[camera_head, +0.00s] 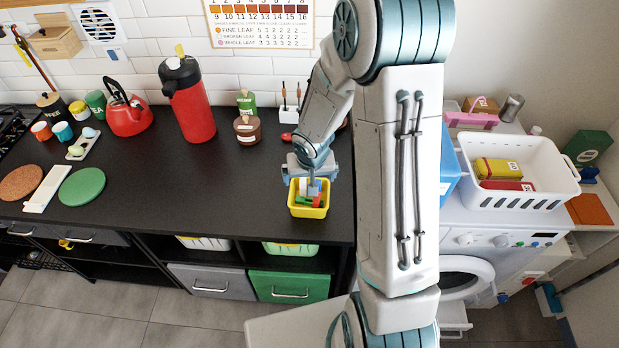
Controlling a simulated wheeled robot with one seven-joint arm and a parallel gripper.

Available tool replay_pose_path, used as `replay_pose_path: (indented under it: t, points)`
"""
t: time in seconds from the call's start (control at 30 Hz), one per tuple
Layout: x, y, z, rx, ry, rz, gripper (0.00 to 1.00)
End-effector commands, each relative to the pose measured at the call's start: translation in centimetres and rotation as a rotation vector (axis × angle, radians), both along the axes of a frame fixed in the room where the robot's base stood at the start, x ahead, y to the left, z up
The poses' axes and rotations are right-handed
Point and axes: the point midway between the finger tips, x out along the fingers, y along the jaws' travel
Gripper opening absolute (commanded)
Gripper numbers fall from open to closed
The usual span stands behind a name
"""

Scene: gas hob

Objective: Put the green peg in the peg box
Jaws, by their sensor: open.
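A small yellow box (308,211), which looks like the peg box, stands near the front edge of the black counter. Small green, red and blue pieces show in it. A green piece (300,201), perhaps the green peg, is at its left, and a red piece (317,201) is at its right. My gripper (310,188) points down over the box, with its fingers at or just inside the opening. It is open. The fingers partly hide the contents, and I cannot tell whether they touch any piece.
A red flask (190,105), a red kettle (128,115) and a brown jar (248,130) stand farther back. A green round mat (81,187) lies at the left. The counter (200,180) between mat and box is clear. A white basket (515,170) stands at the right.

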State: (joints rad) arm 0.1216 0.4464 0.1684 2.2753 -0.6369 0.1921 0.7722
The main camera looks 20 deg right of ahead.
Motion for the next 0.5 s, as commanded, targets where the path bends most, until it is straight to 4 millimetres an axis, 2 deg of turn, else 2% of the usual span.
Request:
replay_pose_path:
  t: [0.1, 0.3, 0.5]
  points:
    - [-0.6, -0.1, 2.8, 0.0, -0.004, -0.004, 0.99]
    - [-1.7, 0.1, 6.7, -0.001, -0.004, -0.002, 0.99]
    - [-2.5, 0.2, 9.2, -0.002, -0.001, -0.002, 0.99]
